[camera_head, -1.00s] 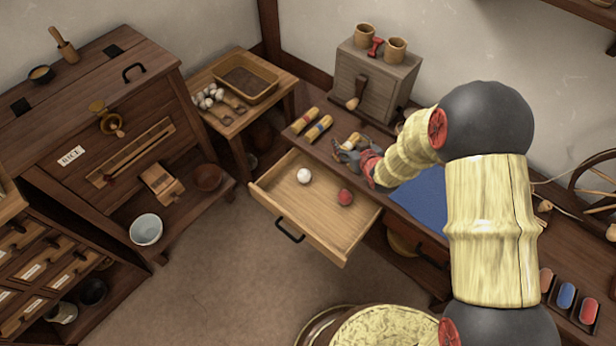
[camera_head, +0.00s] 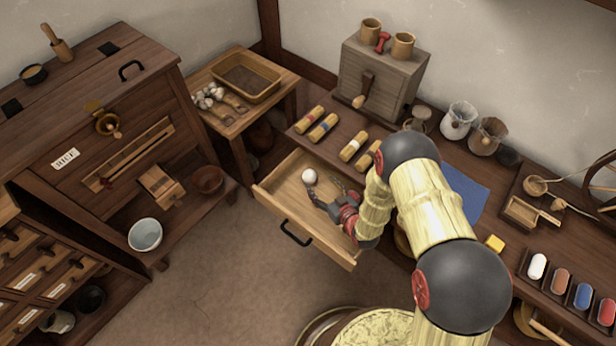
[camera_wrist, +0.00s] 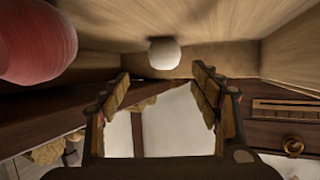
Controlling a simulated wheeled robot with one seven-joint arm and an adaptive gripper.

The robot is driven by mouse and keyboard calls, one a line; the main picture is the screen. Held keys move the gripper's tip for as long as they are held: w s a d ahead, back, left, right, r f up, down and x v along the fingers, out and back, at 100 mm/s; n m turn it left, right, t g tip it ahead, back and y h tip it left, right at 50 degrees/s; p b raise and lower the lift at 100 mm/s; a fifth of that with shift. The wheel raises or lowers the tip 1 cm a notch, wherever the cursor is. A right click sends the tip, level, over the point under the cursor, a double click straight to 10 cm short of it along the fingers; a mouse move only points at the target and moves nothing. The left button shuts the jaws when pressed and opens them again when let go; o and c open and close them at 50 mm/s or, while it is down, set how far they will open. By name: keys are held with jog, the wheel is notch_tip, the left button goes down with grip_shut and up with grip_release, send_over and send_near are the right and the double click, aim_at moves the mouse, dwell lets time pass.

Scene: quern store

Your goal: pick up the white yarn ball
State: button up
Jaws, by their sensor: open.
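The white yarn ball (camera_head: 309,176) lies in the open wooden drawer (camera_head: 281,195), near its back. In the wrist view the white ball (camera_wrist: 165,53) appears just beyond and between the fingertips. My gripper (camera_head: 327,191) is low over the drawer, to the right of the ball, with its fingers pointing towards it. In the wrist view my gripper (camera_wrist: 161,78) is open, with nothing between its fingers. A red yarn ball (camera_wrist: 34,40) shows close by at the upper left of the wrist view. In the head view my gripper and arm hide it.
The drawer walls stand close around my gripper. Several wrapped rolls (camera_head: 323,127) lie on the bench above the drawer, with a grey box (camera_head: 377,80) behind them. A blue mat (camera_head: 462,192) lies to the right. Floor left of the drawer is clear.

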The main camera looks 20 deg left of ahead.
aim_at(312, 178)
jog(key=shift+x, duration=0.85)
jog(key=b+x, duration=0.1)
jog(key=x, duration=0.1)
jog(key=b+x, duration=0.2)
jog(key=x, duration=0.1)
jog(key=shift+s+a+f, duration=0.2)
jog(key=shift+a+f, duration=0.05)
jog(key=shift+a, duration=0.15)
jog(key=shift+w+a, duration=0.15)
jog(key=shift+r, duration=0.1)
jog(key=c, duration=0.4)
jog(key=c, duration=0.7)
jog(key=shift+c, duration=0.6)
